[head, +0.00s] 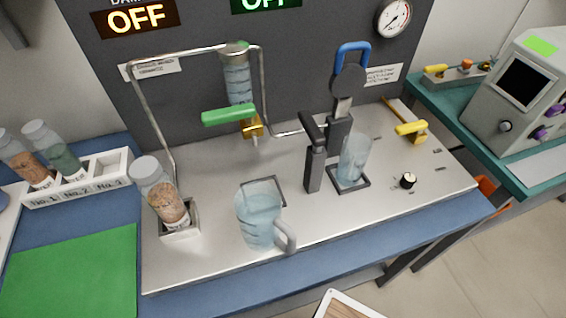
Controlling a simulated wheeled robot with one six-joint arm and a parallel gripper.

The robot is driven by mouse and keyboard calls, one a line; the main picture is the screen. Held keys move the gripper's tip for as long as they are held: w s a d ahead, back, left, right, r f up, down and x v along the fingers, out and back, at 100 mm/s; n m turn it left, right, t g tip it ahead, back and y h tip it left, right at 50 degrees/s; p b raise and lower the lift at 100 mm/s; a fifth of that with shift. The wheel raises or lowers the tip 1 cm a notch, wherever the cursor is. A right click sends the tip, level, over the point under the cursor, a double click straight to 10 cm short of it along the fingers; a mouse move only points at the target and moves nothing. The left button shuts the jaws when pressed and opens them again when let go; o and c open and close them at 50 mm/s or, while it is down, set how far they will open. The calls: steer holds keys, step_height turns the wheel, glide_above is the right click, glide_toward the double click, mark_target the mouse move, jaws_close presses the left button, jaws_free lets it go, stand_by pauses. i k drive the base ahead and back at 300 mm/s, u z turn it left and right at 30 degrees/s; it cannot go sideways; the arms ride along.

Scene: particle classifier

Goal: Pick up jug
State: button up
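The jug (257,222) is a clear, light-blue, upright vessel with a handle on its lower right side. It stands on the metal work plate (330,215), near the plate's front edge. It looks to hold clear liquid. Its base is close to a dark square frame on the plate, and I cannot tell whether it overlaps that frame. My gripper is not visible in the head view.
A bottle of brown grains (165,197) stands in a holder left of the jug. A clear beaker (354,158) stands right, beside dark upright levers (314,155). A green-handled valve (229,115) is behind the jug. A green mat (75,270) lies front left.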

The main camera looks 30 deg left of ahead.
mark_target(257, 206)
steer(key=u, duration=1.7)
steer(key=i, duration=0.2)
steer(key=z, duration=0.05)
